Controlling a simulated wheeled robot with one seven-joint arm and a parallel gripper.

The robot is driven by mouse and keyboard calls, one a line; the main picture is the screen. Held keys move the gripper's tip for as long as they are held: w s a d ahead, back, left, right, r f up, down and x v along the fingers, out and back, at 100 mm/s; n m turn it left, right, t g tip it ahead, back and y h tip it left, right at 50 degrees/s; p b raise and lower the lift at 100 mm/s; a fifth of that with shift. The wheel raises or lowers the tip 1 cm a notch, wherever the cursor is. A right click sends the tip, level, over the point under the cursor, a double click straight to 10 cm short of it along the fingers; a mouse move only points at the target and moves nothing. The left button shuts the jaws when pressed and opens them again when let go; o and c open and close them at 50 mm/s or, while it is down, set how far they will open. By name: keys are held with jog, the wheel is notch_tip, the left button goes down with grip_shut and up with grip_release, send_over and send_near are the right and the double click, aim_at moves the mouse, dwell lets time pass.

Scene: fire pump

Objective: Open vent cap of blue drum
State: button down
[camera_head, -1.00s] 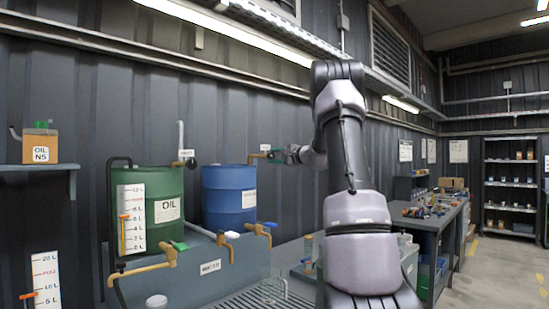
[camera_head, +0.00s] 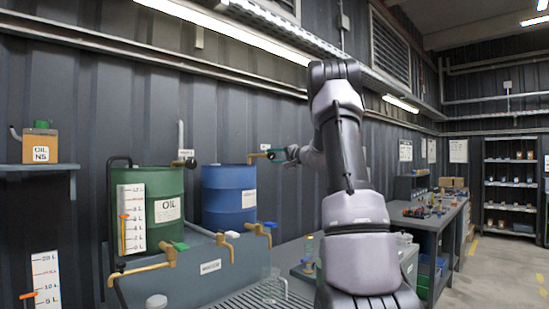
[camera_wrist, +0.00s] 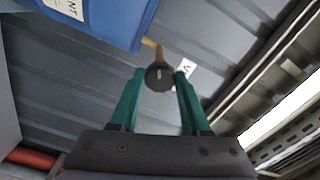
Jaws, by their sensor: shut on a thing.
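The blue drum (camera_head: 228,197) stands on the grey stand beside the green oil drum; part of it shows at the upper left of the wrist view (camera_wrist: 112,18). A brass vent pipe (camera_head: 257,156) rises from its top right. The round dark vent cap (camera_wrist: 159,76) sits at the end of this pipe. My gripper (camera_wrist: 158,72) has its two green fingers on either side of the cap, shut on it. In the head view my gripper (camera_head: 276,154) is small, at the pipe's end, and the cap is hard to make out there.
The green oil drum (camera_head: 164,209) has its own dark cap (camera_head: 184,163). Brass taps with coloured handles line the stand's (camera_head: 208,268) front. The corrugated wall is close behind the drums. A workbench (camera_head: 432,222) stands at the right.

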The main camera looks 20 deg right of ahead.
jog(key=shift+f, duration=0.1)
dwell(0.3)
jog(key=shift+c, duration=1.8)
grip_release()
jog(key=v, duration=1)
jog(key=shift+s, duration=0.4)
